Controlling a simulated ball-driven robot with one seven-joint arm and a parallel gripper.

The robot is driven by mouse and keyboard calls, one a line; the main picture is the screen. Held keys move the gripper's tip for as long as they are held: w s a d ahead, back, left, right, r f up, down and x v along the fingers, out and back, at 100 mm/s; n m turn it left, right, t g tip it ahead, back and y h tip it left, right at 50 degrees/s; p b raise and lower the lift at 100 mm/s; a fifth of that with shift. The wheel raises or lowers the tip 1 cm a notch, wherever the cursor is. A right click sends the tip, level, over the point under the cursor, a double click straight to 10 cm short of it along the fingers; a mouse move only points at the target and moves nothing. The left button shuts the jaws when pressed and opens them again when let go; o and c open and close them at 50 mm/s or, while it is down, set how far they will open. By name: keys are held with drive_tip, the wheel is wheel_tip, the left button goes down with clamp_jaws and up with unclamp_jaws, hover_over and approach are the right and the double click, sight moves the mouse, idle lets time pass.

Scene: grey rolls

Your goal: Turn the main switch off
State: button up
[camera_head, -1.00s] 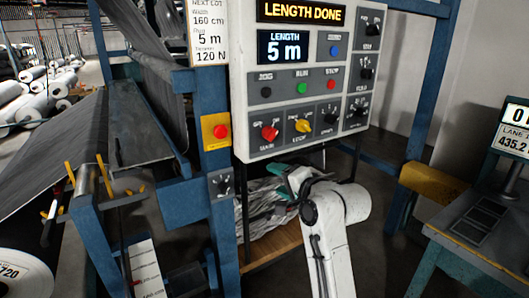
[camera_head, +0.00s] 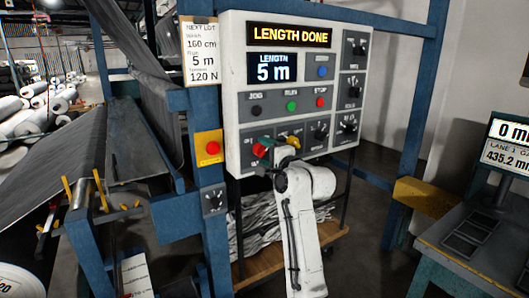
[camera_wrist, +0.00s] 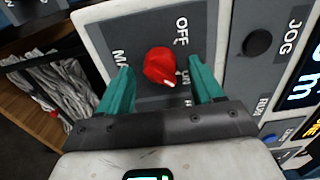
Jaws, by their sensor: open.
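The main switch, a red rotary knob (camera_wrist: 160,68), sits on a grey plate marked OFF (camera_wrist: 182,30) and MAIN, partly covered. A white mark on the knob points down and slightly right in the wrist view, away from OFF. My gripper (camera_wrist: 159,64) is open, with one teal finger on either side of the knob and visible gaps between. I cannot tell how deep the fingertips reach.
The control panel (camera_head: 232,120) shows LENGTH DONE and 5 m. A yellow knob (camera_head: 293,139) is just right of my gripper. A red emergency button (camera_head: 212,147) is on the blue post at left.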

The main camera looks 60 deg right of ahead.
drive_tip(key=shift+w+d, duration=0.15)
drive_tip(key=shift+w, duration=0.2)
drive_tip(key=shift+c, duration=0.2)
drive_tip(key=c, duration=1)
